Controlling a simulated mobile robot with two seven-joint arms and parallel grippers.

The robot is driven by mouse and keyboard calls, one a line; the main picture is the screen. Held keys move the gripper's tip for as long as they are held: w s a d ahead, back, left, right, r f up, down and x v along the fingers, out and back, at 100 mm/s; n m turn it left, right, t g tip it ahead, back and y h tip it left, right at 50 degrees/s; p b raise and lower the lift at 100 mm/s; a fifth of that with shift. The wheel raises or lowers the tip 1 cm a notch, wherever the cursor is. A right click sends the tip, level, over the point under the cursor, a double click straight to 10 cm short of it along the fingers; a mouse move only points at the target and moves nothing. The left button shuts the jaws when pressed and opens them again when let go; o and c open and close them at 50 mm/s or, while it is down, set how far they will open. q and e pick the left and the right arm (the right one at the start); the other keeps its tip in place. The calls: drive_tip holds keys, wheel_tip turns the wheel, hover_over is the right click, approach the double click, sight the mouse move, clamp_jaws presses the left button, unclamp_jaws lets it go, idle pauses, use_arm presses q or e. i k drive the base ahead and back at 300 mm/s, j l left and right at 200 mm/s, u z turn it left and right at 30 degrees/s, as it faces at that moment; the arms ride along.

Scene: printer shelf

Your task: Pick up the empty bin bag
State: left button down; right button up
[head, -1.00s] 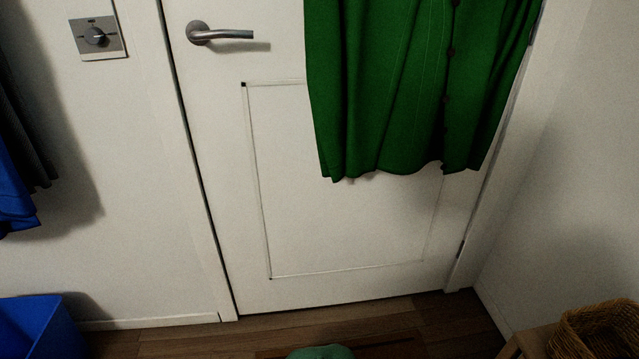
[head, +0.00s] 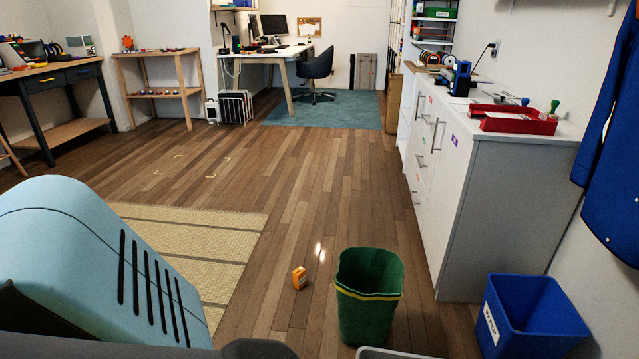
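A green, open-topped, upright bag-like form (head: 368,312) with a yellow band below its wavy rim stands on the wood floor, right of centre at the bottom of the head view. I cannot tell whether it is a bag alone or a bag lining a bin. Its inside looks dark, and I see no contents. Its lower edge is partly cut off by a grey edge at the bottom of the picture. Neither of my grippers is in view.
A blue bin (head: 498,313) with a white label stands to its right, below a white cabinet (head: 500,190). A small orange object (head: 299,277) lies on the floor to its left, near a straw-coloured mat (head: 215,240).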

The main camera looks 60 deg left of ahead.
sight(369, 289)
drive_tip(key=u, duration=1.4)
